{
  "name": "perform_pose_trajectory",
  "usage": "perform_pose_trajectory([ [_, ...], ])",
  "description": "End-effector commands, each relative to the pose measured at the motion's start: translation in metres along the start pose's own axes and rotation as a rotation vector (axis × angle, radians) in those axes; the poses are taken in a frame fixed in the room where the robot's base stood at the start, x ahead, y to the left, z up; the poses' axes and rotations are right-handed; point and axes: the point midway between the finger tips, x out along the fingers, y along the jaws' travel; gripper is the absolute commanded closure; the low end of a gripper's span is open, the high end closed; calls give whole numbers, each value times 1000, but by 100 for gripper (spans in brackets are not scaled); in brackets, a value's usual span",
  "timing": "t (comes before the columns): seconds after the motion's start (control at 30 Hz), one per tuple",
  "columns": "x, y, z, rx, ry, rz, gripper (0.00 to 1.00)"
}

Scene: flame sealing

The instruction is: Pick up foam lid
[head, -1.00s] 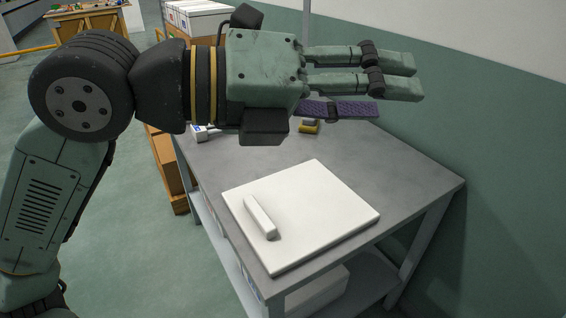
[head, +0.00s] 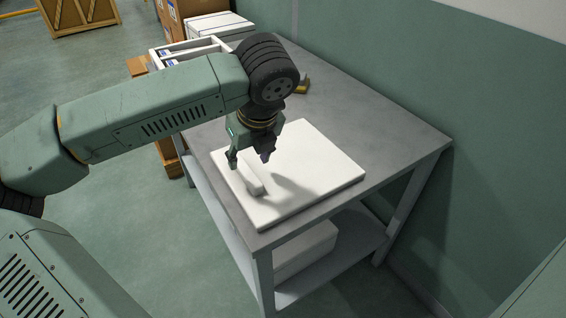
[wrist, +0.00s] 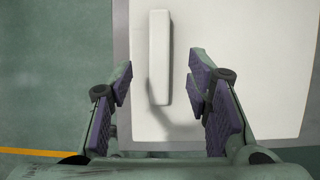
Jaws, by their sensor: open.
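The white foam lid (head: 312,178) lies flat on the grey table near its front end. A raised white bar handle (head: 254,181) stands on the lid, off to its left side. In the wrist view the lid (wrist: 240,60) fills much of the picture, and its handle (wrist: 159,60) runs lengthwise toward my fingers. My gripper (head: 250,158) points down above the lid, close to the handle. It also shows in the wrist view (wrist: 162,92), with its fingers spread on either side of the handle's near end. The fingers are apart from the handle and hold nothing.
The grey table (head: 395,130) has bare room right of and behind the lid. A small yellow object (head: 302,86) lies farther back. A white tray (head: 190,50) and a white box (head: 220,24) stand at the far end. A white box (head: 305,250) sits on the lower shelf.

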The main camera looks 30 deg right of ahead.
Motion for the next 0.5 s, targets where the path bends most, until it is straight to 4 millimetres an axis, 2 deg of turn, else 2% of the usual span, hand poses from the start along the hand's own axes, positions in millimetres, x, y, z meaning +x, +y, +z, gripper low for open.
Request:
perform_pose_trajectory([
  [0.3,41,1,-4,0,5,-2,55],
  [0.5,51,1,-4,1,1,-2,55],
])
